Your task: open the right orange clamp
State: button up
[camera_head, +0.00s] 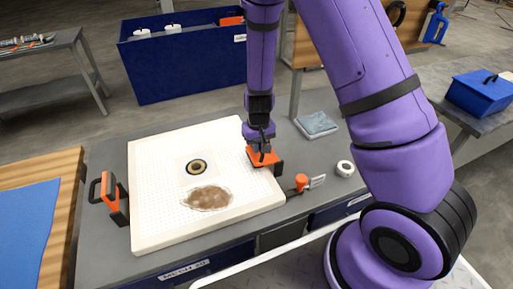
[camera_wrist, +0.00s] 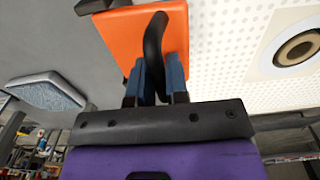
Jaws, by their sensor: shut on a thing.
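The right orange clamp (camera_head: 262,157) sits at the right edge of the white perforated filter plate (camera_head: 160,160). In the wrist view the clamp's orange body (camera_wrist: 170,28) fills the upper middle, with a black curved handle (camera_wrist: 153,50) on it. My gripper (camera_head: 262,147) reaches down to the clamp from above. In the wrist view its blue fingertips (camera_wrist: 155,82) stand on both sides of the black handle and are shut on it. Another orange clamp (camera_head: 112,199) with a black handle stands at the plate's left edge.
A brown cake patch (camera_head: 208,198) and a round port (camera_head: 196,167) are on the plate. An orange-handled scraper (camera_head: 304,183), a white roll (camera_head: 345,169) and a folded grey cloth (camera_head: 316,124) lie on the bench to the right. A blue bin (camera_head: 185,65) stands behind.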

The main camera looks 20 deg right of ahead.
jog(key=shift+d, duration=0.1)
jog(key=shift+d+r, duration=0.45)
jog(key=shift+d, duration=0.25)
jog(key=shift+d+r, duration=0.35)
jog(key=shift+d, duration=0.4)
jog(key=shift+d+r, duration=0.2)
jog(key=shift+d, duration=0.65)
